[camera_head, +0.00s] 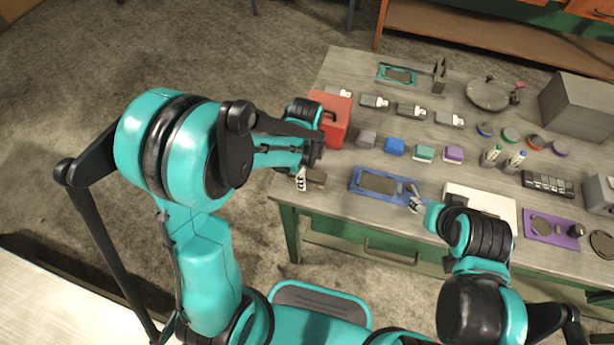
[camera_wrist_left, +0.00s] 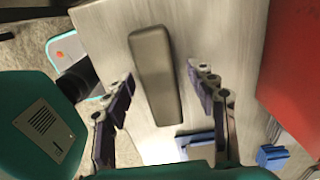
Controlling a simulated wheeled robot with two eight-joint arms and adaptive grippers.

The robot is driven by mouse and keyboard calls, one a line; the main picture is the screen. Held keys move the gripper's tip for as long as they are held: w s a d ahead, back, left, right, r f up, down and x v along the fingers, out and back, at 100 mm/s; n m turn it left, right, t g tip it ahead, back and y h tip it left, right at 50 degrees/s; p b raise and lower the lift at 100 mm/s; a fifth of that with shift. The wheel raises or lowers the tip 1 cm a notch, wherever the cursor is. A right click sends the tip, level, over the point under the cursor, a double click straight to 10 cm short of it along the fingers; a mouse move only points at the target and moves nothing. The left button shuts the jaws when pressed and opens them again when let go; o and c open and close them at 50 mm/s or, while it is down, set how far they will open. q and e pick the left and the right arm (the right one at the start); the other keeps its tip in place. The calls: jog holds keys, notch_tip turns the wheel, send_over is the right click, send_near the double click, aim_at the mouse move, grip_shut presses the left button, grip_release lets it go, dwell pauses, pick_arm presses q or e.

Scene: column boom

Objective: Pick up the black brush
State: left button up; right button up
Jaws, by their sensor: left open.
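The black brush, a long dark grey-brown block (camera_head: 317,178), lies at the table's near left edge, partly hidden by my left gripper (camera_head: 303,178) in the head view. In the left wrist view the brush (camera_wrist_left: 155,75) lies lengthwise between the two fingers of my left gripper (camera_wrist_left: 162,80). The fingers are apart, with a gap on each side of it, so the gripper is open and not holding it. My right gripper (camera_head: 415,196) is by the right end of the blue tray; its finger gap is unclear.
A red box (camera_head: 334,122) stands just behind the brush; it also shows in the left wrist view (camera_wrist_left: 292,65). The blue tray (camera_head: 362,187) lies to the right. Several small coloured blocks, such as a blue one (camera_head: 394,146), stand further back on the table (camera_head: 345,70).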

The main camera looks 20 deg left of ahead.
aim_at(309, 174)
pick_arm(q)
jog(key=shift+c, duration=0.3)
grip_shut()
jog(key=shift+r, duration=0.1)
jog(key=shift+r, duration=0.5)
jog(key=r+p, duration=0.1)
jog(key=r, duration=0.1)
jog(key=d+r+p, duration=0.1)
jog(key=r, duration=0.1)
jog(key=shift+s, duration=0.15)
jog(key=s+d+r+p, duration=0.2)
jog(key=d+r, duration=0.4)
jog(key=d, duration=0.4)
jog(key=shift+s+d+p, duration=0.15)
jog(key=shift+s+p, duration=0.15)
jog(key=shift+p, duration=0.15)
